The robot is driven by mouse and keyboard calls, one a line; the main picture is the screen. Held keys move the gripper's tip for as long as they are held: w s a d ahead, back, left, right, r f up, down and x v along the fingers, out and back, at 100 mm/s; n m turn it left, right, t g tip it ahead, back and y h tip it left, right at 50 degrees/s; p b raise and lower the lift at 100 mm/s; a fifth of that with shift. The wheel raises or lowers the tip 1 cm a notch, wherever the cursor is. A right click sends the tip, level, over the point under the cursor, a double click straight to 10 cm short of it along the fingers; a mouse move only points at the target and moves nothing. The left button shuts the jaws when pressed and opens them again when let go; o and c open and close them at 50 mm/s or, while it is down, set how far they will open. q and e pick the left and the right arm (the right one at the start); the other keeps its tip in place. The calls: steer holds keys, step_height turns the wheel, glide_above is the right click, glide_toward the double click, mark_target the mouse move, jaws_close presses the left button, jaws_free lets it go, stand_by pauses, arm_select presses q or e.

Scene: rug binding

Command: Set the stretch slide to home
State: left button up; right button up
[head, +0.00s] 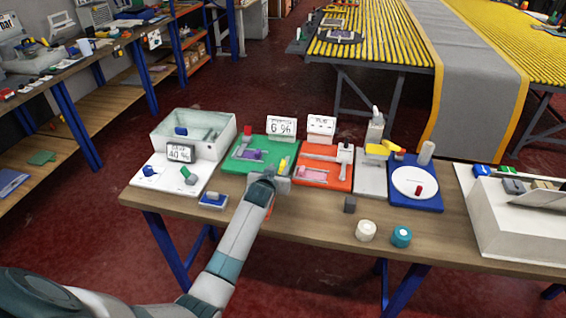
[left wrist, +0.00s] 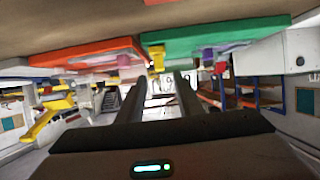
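No part is labelled as the stretch slide, so I cannot tell which one it is. A green board (head: 230,165) carries a purple block (head: 252,155), a red knob (head: 247,131) and a yellow handle (head: 284,164). Beside it, a red-orange board (head: 337,178) carries a pink piece (head: 315,174) and a grey slider part (head: 345,153). My left gripper (head: 270,183) is at the front edge of the green board, close to the yellow handle. In the left wrist view its two fingers (left wrist: 160,98) are apart with nothing between them; the yellow handle (left wrist: 157,57) shows beyond. My right gripper is not in view.
A white station with a clear bin (head: 193,130) and a "40 %" display (head: 181,153) stands left. A "6 %" display (head: 282,128) is behind the green board. A grey press (head: 371,180) and blue turntable board (head: 428,202) stand right. White (head: 366,231) and teal (head: 401,237) rolls lie in front.

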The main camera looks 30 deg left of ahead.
mark_target(283, 164)
arm_select(q)
steer(key=shift+p+x, duration=0.3)
steer(key=shift+x, duration=3.6)
jaws_close()
